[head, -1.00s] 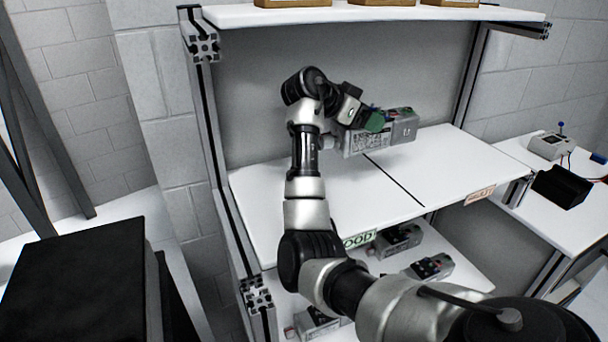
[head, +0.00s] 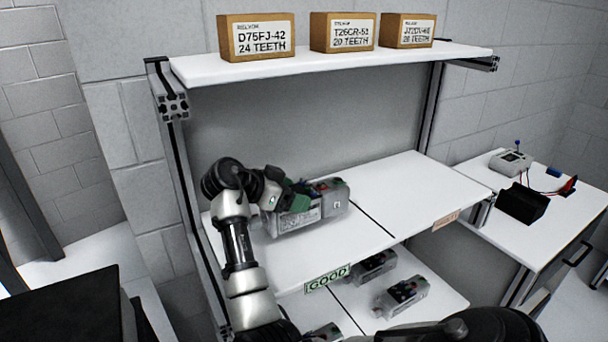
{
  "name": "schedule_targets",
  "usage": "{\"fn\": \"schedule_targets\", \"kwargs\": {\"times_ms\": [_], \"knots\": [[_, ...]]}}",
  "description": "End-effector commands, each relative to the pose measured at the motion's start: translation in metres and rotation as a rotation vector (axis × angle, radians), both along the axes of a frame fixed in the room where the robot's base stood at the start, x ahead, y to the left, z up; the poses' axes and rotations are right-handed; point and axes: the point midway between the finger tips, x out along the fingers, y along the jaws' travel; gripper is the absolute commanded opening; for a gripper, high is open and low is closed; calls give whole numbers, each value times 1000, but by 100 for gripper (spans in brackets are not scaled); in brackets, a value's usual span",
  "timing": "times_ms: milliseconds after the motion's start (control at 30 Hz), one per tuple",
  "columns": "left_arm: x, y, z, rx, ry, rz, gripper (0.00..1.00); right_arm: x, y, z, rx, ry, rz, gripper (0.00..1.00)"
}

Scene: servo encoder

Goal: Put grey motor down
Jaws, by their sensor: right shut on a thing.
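The grey motor (head: 310,213) is at the left half of the middle shelf (head: 340,240), on the side with the green GOOD label (head: 328,278). It lies lengthwise, its label side facing me, and looks to be on or just above the shelf; I cannot tell whether it touches. My right gripper (head: 288,193) is shut on the motor from above at its left part. The fingertips are partly hidden by the gripper body and a green part. My left gripper is not in view.
Several grey motors (head: 402,295) lie on the lower shelf. Three cardboard boxes (head: 256,38) stand on the top shelf. The right half of the middle shelf, with an orange label (head: 446,219), is clear. A side table holds a black holder (head: 523,203) and a small device (head: 510,161).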

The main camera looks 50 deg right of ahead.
Motion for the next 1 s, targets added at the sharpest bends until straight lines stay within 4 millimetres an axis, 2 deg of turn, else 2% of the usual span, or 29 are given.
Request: {"fn": "schedule_targets", "kwargs": {"times_ms": [167, 467, 800, 833, 1000], "knots": [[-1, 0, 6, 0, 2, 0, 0, 0, 3, -4, -7, -1, -1, 2], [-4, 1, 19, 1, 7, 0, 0, 0, 3, -37, -7, -2, 0, 2], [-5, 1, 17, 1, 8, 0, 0, 1, 3, -40, -7, -5, 0, 2], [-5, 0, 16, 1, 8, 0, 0, 0, 4, -44, 0, 0, 0, 76], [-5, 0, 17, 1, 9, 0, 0, 0, 3, -43, 0, 0, 0, 100]]}}
